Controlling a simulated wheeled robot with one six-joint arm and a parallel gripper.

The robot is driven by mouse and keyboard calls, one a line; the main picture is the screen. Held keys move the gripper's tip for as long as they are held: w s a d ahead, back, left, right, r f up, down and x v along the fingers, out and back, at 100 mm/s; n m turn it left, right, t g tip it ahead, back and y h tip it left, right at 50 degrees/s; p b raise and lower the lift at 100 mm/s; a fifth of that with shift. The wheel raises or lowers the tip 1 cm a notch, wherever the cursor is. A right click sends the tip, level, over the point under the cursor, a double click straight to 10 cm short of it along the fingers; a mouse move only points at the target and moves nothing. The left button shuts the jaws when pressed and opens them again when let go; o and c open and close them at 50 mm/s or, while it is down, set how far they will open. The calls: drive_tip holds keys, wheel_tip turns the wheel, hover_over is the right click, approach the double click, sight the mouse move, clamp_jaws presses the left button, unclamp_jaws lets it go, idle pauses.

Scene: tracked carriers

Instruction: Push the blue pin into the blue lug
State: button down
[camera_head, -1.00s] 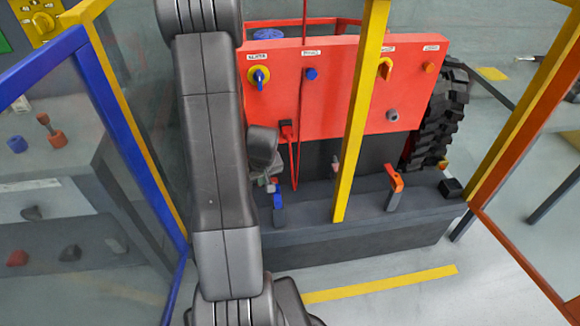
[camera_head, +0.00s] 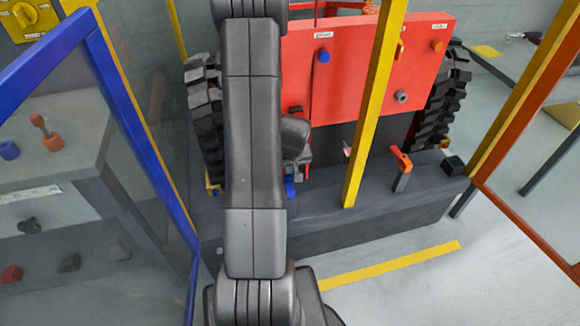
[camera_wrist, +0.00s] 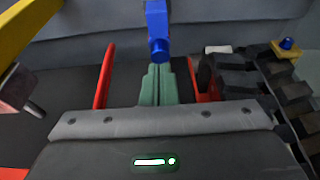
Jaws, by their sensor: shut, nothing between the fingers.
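The blue lug (camera_wrist: 155,12) stands upright at the top middle of the wrist view. The round blue pin (camera_wrist: 159,50) shows at its lower end, facing my gripper. How deep it sits in the lug cannot be told. My gripper (camera_wrist: 158,68) is shut and empty, its greenish fingertips just short of the pin's end and in line with it; whether they touch is unclear. In the head view a bit of the blue lug (camera_head: 290,187) shows beside my arm, on the dark carrier base; my arm hides the rest and most of the gripper.
A yellow post (camera_head: 372,110) stands close right of my arm, before the red panel (camera_head: 335,80). An orange lug (camera_head: 401,158) stands on the base (camera_head: 350,215) further right. A black track (camera_wrist: 250,85) lies right in the wrist view.

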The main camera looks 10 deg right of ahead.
drive_tip(key=shift+b+x, duration=0.35)
drive_tip(key=shift+x, duration=0.75)
drive_tip(key=shift+f, duration=0.2)
drive_tip(key=shift+r+p, duration=0.65)
drive_tip(key=shift+r, duration=1.2)
drive_tip(key=p+v, duration=0.1)
drive_tip(key=v, duration=1.2)
drive_tip(key=shift+s+p, duration=0.15)
drive_tip(key=shift+p, duration=0.2)
drive_tip(key=shift+a+f, duration=0.15)
